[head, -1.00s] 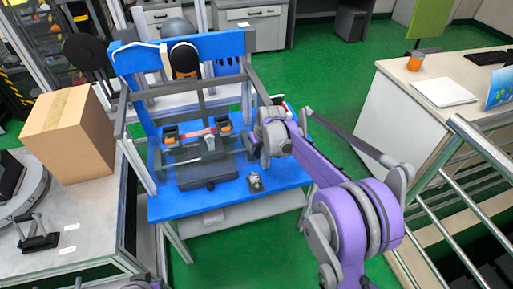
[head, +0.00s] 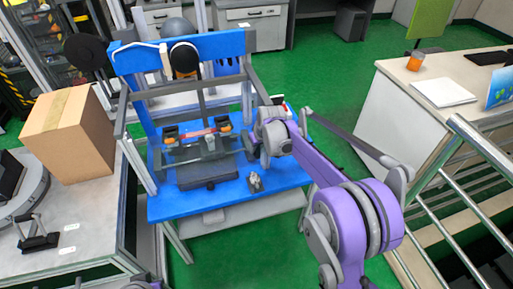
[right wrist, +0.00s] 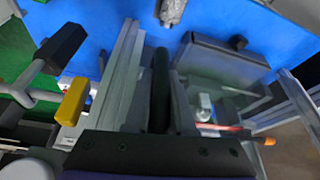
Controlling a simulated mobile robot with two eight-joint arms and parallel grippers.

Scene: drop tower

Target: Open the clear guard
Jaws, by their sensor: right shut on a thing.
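The blue drop tower (head: 229,199) stands in the middle of the head view. Its clear guard (head: 239,160) is a faint see-through panel low at the front, around the orange-and-black parts and the red specimen bar (head: 198,133). My right gripper (head: 252,142) is at the guard's right side, and its fingertips are largely hidden there. In the right wrist view a dark upright bar (right wrist: 160,90) lies between the jaws, which are shut on it. It appears to be part of the guard; the exact contact is unclear. My left gripper is not in view.
A cardboard box (head: 67,135) stands on the left bench. A white desk (head: 405,125) and metal railings (head: 470,150) are at the right. Green floor is open behind.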

